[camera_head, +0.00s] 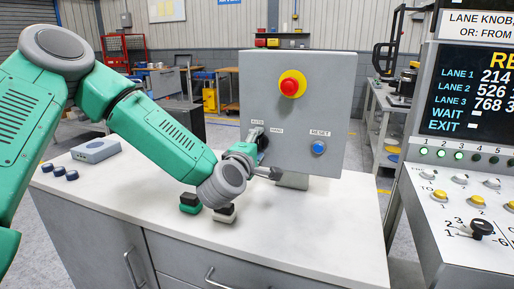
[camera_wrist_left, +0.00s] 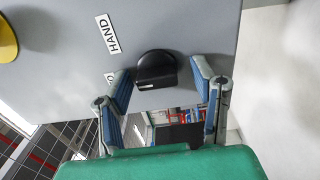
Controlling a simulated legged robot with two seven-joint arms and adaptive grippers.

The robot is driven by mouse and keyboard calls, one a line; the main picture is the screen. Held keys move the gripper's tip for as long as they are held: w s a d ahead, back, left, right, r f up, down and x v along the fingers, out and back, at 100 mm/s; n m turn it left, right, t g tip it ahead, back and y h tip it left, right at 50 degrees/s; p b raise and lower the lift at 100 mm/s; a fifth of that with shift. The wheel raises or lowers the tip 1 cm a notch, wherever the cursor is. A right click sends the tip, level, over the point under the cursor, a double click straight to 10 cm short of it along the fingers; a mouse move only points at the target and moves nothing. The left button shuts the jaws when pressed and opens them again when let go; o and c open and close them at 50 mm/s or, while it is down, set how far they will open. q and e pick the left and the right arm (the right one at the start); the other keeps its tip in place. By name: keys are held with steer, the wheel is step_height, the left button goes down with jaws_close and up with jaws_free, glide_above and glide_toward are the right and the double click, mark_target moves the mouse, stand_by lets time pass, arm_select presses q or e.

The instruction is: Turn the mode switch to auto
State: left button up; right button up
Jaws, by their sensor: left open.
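The mode switch is a black round knob (camera_wrist_left: 155,68) with a pale mark near its lower edge in the left wrist view. It sits on the front of a grey control box (camera_head: 322,95), below and beside the AUTO (camera_head: 257,121) and HAND (camera_head: 277,131) labels. My left gripper (camera_head: 265,153) is at the box front by the switch, which it largely hides in the head view. In the left wrist view the open fingers (camera_wrist_left: 163,80) stand on either side of the knob, with gaps visible. The HAND label (camera_wrist_left: 107,34) shows there; another label is partly behind a finger. My right gripper is out of view.
The box also carries a red button on yellow (camera_head: 291,84) and a blue RESET button (camera_head: 319,147). Two small dark-topped blocks stand under my left arm on the white bench (camera_head: 320,215). A grey-blue device (camera_head: 95,151) lies left. A lane console (camera_head: 465,160) stands right.

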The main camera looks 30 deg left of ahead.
arm_select(q)
steer(key=v, duration=1.1)
steer(key=shift+s+f, duration=0.2)
steer(key=shift+s, duration=0.1)
